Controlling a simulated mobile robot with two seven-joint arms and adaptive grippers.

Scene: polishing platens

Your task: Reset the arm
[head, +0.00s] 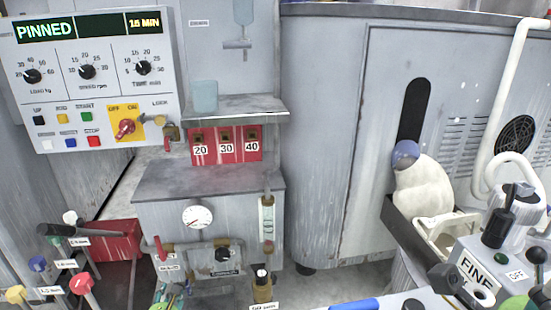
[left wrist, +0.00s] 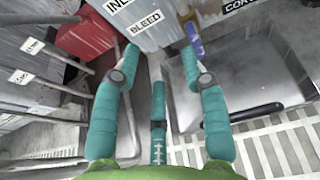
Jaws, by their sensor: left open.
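The control panel (head: 90,80) at the upper left of the head view reads PINNED and 15 MIN. In the head view only a small part of this gripper (head: 170,295) shows at the lower edge. I cannot make out which part is the arm to be reset. My right gripper is not in view.
A grey cabinet (head: 215,220) with a gauge and valves stands below a shelf (head: 230,108) and red blocks numbered 20, 30, 40. Levers (head: 70,240) crowd the lower left. A large grey housing (head: 350,130) and a device marked FINE (head: 480,262) are at right.

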